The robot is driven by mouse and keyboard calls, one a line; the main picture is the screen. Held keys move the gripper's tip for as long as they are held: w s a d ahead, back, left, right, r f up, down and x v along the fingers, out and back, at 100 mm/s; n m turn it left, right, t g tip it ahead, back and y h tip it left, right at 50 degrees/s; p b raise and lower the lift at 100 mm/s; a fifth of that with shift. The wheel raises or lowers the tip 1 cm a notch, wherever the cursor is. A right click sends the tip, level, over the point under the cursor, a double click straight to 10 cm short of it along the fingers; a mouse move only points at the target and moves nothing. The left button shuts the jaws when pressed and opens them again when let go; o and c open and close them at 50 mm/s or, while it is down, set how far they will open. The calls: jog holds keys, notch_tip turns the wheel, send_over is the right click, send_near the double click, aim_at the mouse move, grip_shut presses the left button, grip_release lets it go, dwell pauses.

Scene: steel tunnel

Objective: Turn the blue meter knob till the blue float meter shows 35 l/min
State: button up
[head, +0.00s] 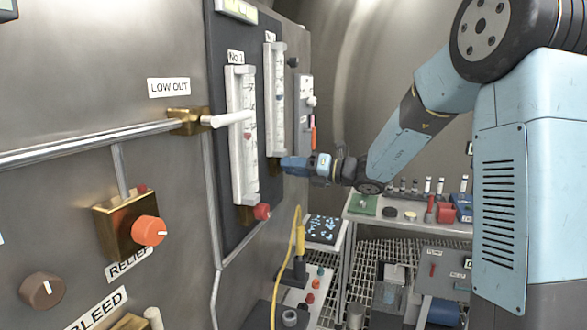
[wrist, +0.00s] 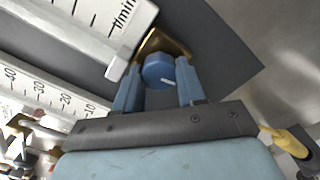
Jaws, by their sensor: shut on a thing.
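The blue meter knob (wrist: 158,72) shows in the wrist view on a brass block (wrist: 172,42), with a pale pointer mark on its face. My gripper (wrist: 157,80) is shut on it, one blue finger on each side. In the head view my gripper (head: 287,163) reaches the foot of the farther meter, and the knob is hidden there. That blue float meter (head: 275,100) stands upright on the dark panel; a small bluish float shows in its upper half. Its reading is too small to tell. In the wrist view only the meter's end (wrist: 115,30) shows, marked l/min.
The nearer meter (head: 240,130), labelled No 1, has a red knob (head: 262,211) at its foot. A white lever (head: 228,119) sticks out across it. A yellow cable (head: 298,232) hangs below. A shelf with small items (head: 400,215) stands behind.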

jog(key=o, duration=1.1)
jog(key=shift+w, duration=0.15)
jog(key=shift+c, duration=0.2)
jog(key=shift+n, duration=0.3)
jog(key=s+d+n, duration=0.3)
jog(key=s+d, duration=0.2)
jog(key=d, duration=0.8)
jog(key=shift+n, duration=0.4)
dwell(1.4)
jog(key=shift+r, duration=0.1)
